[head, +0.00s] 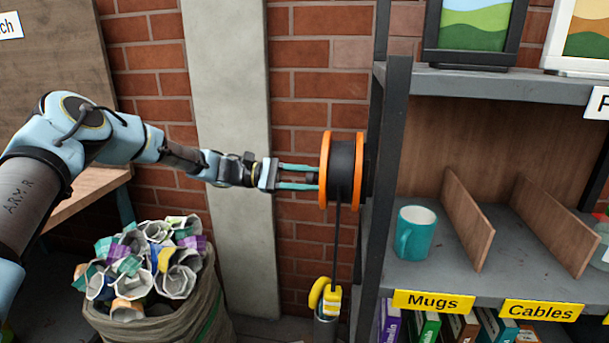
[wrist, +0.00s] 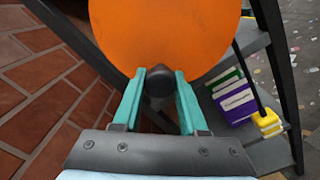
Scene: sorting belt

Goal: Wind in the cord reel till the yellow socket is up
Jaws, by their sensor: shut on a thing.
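The cord reel (head: 342,172) has orange side discs and a dark drum, and is mounted at the side of the shelf post. A dark cord (head: 335,245) hangs from it to the yellow socket (head: 331,297), which hangs well below the reel. My gripper (head: 316,178) reaches in from the left, its teal fingers at the reel's left face. In the wrist view, the fingers (wrist: 160,88) are shut on a dark crank knob (wrist: 159,82) in front of the orange disc (wrist: 165,35). The socket also shows in the wrist view (wrist: 267,122), at right.
A grey shelf (head: 480,283) to the right holds a teal mug (head: 414,233) and wooden dividers, with boxes (head: 430,326) below. A dark post (head: 385,200) stands just right of the reel. A sack of crumpled cups (head: 150,275) stands below my arm.

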